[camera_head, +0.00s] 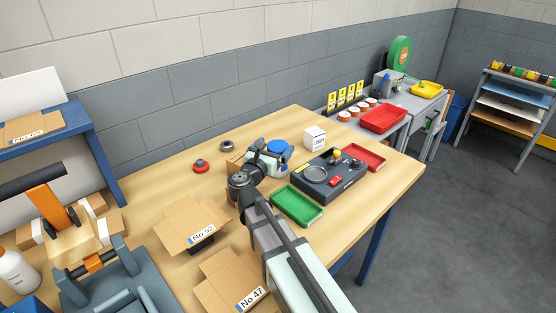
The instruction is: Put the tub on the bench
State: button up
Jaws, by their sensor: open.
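The wooden bench (165,187) fills the middle of the view. A round thing with a blue top (281,146), which may be the tub, shows at the far end of my arm, near the back of the bench. My gripper (268,157) is open and right beside it, partly overlapping it in the picture. The fingers are small and partly hidden by my wrist, so I cannot tell whether they are around it or touch it.
A green tray (297,208), a dark scale (322,182), a red tray (364,158) and a white box (315,139) stand to the right. Cardboard blanks (190,222) lie left of my arm. A red knobbed piece (200,166) stands behind, with bare wood around it.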

aim_at(280, 142)
jog(key=shift+f, duration=0.6)
jog(key=shift+x, duration=2.5)
jog(key=c, duration=1.6)
jog(key=shift+r, duration=5.05)
